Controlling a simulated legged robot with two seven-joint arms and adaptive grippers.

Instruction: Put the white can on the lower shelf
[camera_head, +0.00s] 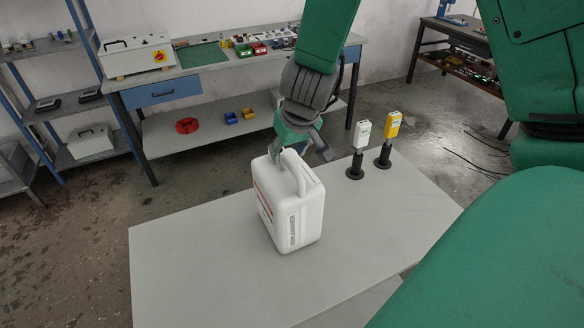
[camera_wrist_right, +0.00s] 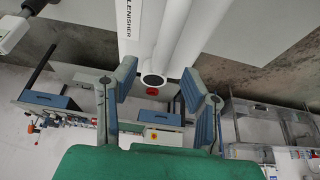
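The white can (camera_head: 290,205) stands upright on the grey table top (camera_head: 180,250), its handle and neck at the top. My right gripper (camera_head: 300,152) is just above the can, fingers spread on either side of its top. I cannot tell whether a finger touches it. In the right wrist view the can (camera_wrist_right: 165,30) fills the top middle, its dark round cap end between and beyond the open fingers of the gripper (camera_wrist_right: 160,95). A lower grey surface (camera_head: 362,306) shows partly below the table's front right edge. My left gripper is not in view.
A white device (camera_head: 361,135) and a yellow device (camera_head: 391,125) stand on black holders at the table's back right corner. A workbench (camera_head: 190,75) with a lower shelf (camera_head: 165,133) and a blue rack (camera_head: 60,100) stand behind. The table's left side is clear.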

